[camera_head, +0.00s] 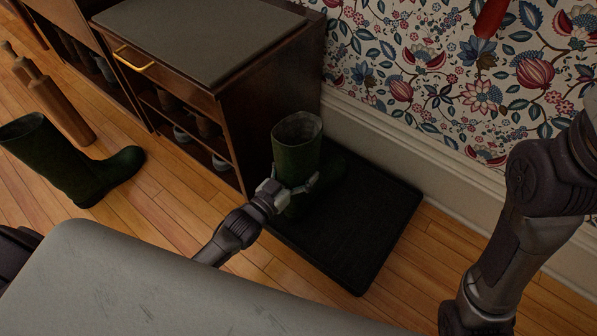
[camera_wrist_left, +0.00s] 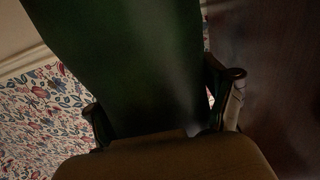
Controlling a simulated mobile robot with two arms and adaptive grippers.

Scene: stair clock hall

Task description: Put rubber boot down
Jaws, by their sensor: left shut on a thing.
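My left gripper (camera_head: 293,186) is shut on the dark green rubber boot (camera_head: 297,145), around the lower part of its shaft. The boot is upright, with its opening up and its toe toward the right, over the black tray (camera_head: 365,245). Shadow and the gripper hide its sole, so I cannot tell whether it touches the tray. In the left wrist view the boot shaft (camera_wrist_left: 120,55) fills the middle, between the two fingers of my left gripper (camera_wrist_left: 160,108). My right arm shows at the right, but its gripper is out of view.
A second green boot (camera_head: 75,165) stands on the wooden floor at the left, near brown wooden boot shapes (camera_head: 60,105). A dark cabinet (camera_head: 275,75) with shoes on its shelves stands beside the tray. The flowered wall (camera_head: 430,80) rises behind. The tray's front part is bare.

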